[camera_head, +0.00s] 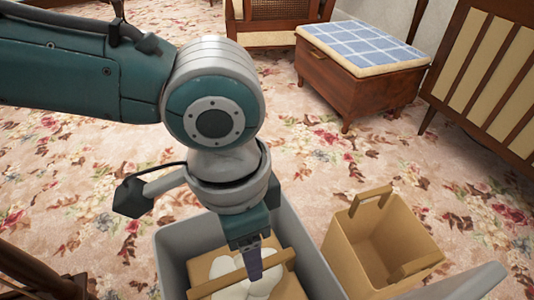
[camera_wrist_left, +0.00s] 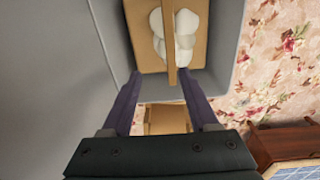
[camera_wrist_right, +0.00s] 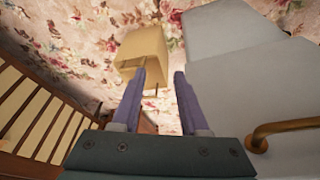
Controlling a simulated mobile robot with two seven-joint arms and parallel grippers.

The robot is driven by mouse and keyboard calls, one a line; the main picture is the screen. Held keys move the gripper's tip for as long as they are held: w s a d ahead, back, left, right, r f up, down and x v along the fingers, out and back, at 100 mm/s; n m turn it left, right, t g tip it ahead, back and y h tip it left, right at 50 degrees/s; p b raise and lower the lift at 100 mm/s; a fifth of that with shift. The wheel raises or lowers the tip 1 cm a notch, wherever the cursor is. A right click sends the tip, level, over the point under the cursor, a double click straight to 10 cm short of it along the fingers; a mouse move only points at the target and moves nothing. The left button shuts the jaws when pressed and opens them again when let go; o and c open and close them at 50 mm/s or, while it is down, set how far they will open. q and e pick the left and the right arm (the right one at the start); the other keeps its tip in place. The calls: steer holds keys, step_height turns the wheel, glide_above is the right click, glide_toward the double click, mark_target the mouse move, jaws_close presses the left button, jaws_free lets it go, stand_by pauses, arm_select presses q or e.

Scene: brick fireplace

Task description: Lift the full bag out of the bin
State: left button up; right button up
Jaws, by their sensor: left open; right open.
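The grey bin (camera_head: 170,262) stands at the bottom middle of the head view. Inside it is the full tan bag (camera_head: 205,268), with white rounded lumps (camera_head: 228,275) showing at its top and a strip-like handle (camera_head: 272,262) across it. My left gripper (camera_head: 254,262) points down over the bag. In the left wrist view its fingers (camera_wrist_left: 161,76) are open, with the handle (camera_wrist_left: 171,45) running between the fingertips; contact cannot be told. My right gripper (camera_wrist_right: 160,75) is open and empty in its wrist view; it is not clearly visible in the head view.
An empty tan bag (camera_head: 347,240) with handles stands on the floral carpet, right of the bin; it shows in the right wrist view (camera_wrist_right: 143,48). A wooden chest (camera_head: 345,88) with a blue checked cushion and slatted wooden furniture (camera_head: 495,65) stand behind.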

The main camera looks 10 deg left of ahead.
arm_select(q)
step_height(320, 180, down, 3)
steer(key=w+a+b, duration=0.1)
steer(key=a, duration=0.1)
steer(key=b, duration=0.4)
glide_above(243, 273)
step_height(243, 273, down, 5)
steer(key=shift+r, duration=0.15)
step_height(243, 273, down, 4)
steer(key=b, duration=0.3)
steer(key=shift+r, duration=0.15)
steer(key=shift+f, duration=0.4)
arm_select(e)
step_height(243, 273, down, 10)
steer(key=shift+r, duration=0.1)
arm_select(q)
steer(key=shift+f, duration=0.2)
steer(key=shift+c, duration=0.2)
